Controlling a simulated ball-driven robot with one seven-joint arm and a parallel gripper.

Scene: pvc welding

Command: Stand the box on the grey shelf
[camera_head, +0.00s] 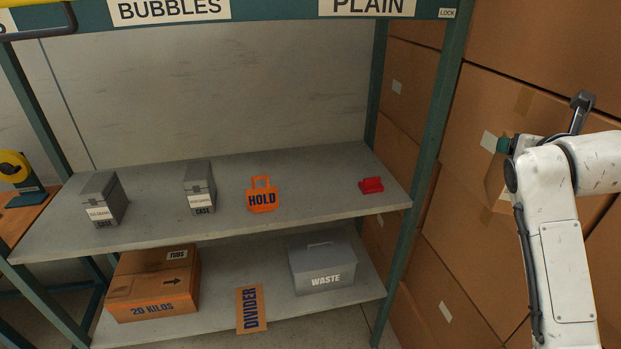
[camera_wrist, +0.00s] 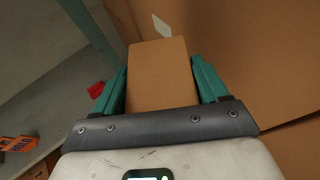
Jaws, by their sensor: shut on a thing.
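A plain brown cardboard box (camera_wrist: 160,75) is between the two green fingers of my gripper (camera_wrist: 162,85) in the wrist view. The fingers press on its left and right sides. In the head view my gripper (camera_head: 503,145) is at the right, to the right of the rack post, with the box (camera_head: 494,185) below it, partly hidden by my arm and hard to tell from the cartons behind. The grey shelf (camera_head: 320,190) is the rack's upper board, left of my gripper. It also shows at the left of the wrist view (camera_wrist: 55,95).
On the shelf stand two grey cases (camera_head: 104,200) (camera_head: 200,187), an orange HOLD tag (camera_head: 262,196) and a red object (camera_head: 371,185). Bare board lies between them. A green post (camera_head: 425,150) edges the rack. Below are a TUBS carton (camera_head: 155,283) and a WASTE bin (camera_head: 322,265). Stacked cartons (camera_head: 540,40) stand right.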

